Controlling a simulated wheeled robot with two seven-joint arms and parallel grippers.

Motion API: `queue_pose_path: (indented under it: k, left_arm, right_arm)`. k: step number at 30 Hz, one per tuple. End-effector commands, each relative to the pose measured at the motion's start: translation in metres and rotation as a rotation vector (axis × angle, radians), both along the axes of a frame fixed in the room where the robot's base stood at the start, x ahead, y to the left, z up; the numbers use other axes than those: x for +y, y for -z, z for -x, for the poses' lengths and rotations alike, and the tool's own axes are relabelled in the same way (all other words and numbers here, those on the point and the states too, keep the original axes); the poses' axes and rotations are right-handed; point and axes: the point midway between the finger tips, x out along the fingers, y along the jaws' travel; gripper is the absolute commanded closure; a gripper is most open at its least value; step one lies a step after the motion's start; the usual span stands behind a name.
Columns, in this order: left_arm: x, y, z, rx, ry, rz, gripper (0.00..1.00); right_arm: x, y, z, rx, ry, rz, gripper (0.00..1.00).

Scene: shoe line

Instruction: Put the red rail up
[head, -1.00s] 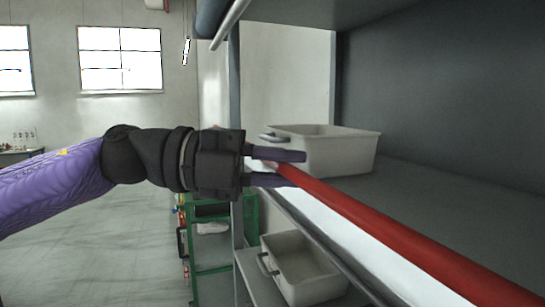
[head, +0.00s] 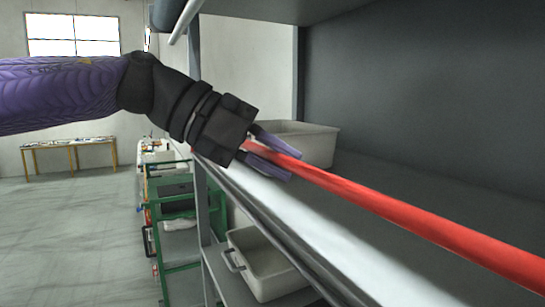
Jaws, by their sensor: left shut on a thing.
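The red rail (head: 400,220) runs in the head view from the middle to the lower right, slanting across the front of a grey shelf. My left gripper (head: 272,157) comes in from the left, tilted downward, with its two purple fingers shut on the rail near its far end. The rail is above the shelf's pale front edge. The near end of the rail is cut off by the picture's right edge. My right gripper is not in view.
A grey bin (head: 315,143) stands on the shelf behind my left gripper. Another bin (head: 268,264) sits on the lower shelf. A grey upright post (head: 203,215) and a green cart (head: 178,235) stand to the left. Open floor (head: 75,230) lies farther left.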

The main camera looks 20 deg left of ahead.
Motion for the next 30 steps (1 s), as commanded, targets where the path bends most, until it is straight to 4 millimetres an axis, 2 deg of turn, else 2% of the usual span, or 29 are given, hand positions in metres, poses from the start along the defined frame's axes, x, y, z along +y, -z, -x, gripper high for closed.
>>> queue_pose_path:
  k: [9,10,15,24,26,30]
  left_arm:
    - [0.000,0.000,0.000,0.000,-0.001,0.000,1.00]
    - [0.000,0.000,0.000,0.000,-0.001,0.000,0.78]
    - [0.000,0.000,0.000,0.000,-0.001,0.000,0.44]
    - [0.003,-0.002,0.001,-0.001,-0.001,0.000,0.44]
    - [0.010,-0.006,0.004,-0.002,-0.002,0.002,0.44]
    - [0.039,-0.024,0.018,-0.005,-0.004,0.003,0.44]
  right_arm:
    - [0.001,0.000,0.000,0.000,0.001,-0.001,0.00]
    - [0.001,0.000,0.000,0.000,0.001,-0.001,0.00]
    - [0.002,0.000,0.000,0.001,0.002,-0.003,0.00]
    - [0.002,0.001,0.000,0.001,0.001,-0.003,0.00]
    - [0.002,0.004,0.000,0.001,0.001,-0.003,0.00]
    - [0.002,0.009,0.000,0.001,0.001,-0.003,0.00]
